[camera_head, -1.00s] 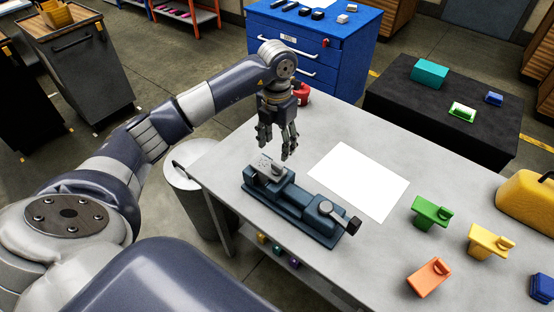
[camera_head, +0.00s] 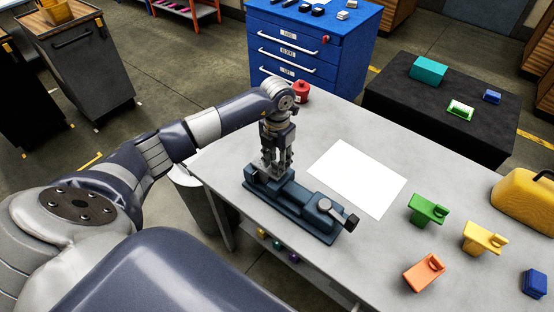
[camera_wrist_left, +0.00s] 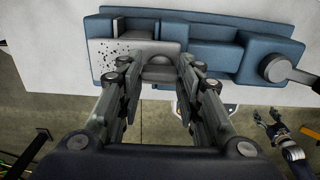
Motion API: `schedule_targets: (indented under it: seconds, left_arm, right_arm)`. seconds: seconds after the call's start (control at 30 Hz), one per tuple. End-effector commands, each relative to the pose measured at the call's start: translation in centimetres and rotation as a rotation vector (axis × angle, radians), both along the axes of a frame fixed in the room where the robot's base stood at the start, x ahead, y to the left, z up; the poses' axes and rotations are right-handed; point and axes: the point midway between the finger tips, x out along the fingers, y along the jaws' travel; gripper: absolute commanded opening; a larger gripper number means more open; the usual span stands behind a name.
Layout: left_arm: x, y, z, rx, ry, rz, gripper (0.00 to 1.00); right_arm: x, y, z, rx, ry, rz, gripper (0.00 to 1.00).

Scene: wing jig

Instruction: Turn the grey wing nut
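The blue-grey jig (camera_head: 300,205) lies on the grey table; its body also shows in the left wrist view (camera_wrist_left: 215,55). My left gripper (camera_head: 274,176) points down over the jig's left end. In the left wrist view its fingers (camera_wrist_left: 158,82) are apart, either side of a small rounded grey part (camera_wrist_left: 160,71), which looks like the wing nut. Gaps show on both sides; I cannot tell any contact. In the head view the fingers hide this part. My right gripper (camera_wrist_left: 267,117) shows small, with fingers spread, away from the jig in the wrist view.
A white sheet (camera_head: 358,178) lies behind the jig. Green (camera_head: 428,210), yellow (camera_head: 484,238) and orange (camera_head: 424,273) blocks stand to the right. A red object (camera_head: 302,92) is at the table's far corner. A dark knobbed lever (camera_head: 350,221) sticks out at the jig's right end.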

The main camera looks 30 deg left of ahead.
Motion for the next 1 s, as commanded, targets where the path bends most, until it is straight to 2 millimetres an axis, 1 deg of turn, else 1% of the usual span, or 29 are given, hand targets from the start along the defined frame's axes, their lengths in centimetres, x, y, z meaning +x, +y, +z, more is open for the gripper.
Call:
schedule_targets:
  seconds: [0.27, 0.47, 0.67, 1.0]
  left_arm:
    - [0.0, 0.0, 0.0, 0.0, -0.001, 0.007, 0.09]
    - [0.0, 0.0, 0.0, 0.0, -0.001, 0.064, 0.09]
    - [0.1, 0.1, 0.0, 0.0, -0.002, 0.193, 0.09]
    - [0.1, 0.0, 0.0, -0.001, -0.002, 0.508, 0.09]
  right_arm:
    - [0.0, 0.0, 0.0, 0.0, 0.0, 0.0, 0.66]
    - [0.0, 0.0, -0.3, 0.0, 0.0, 0.0, 0.66]
    - [0.0, 0.0, -0.8, 0.0, 0.0, 0.0, 0.66]
    - [0.0, -0.1, -1.6, -0.001, 0.0, 0.001, 0.66]
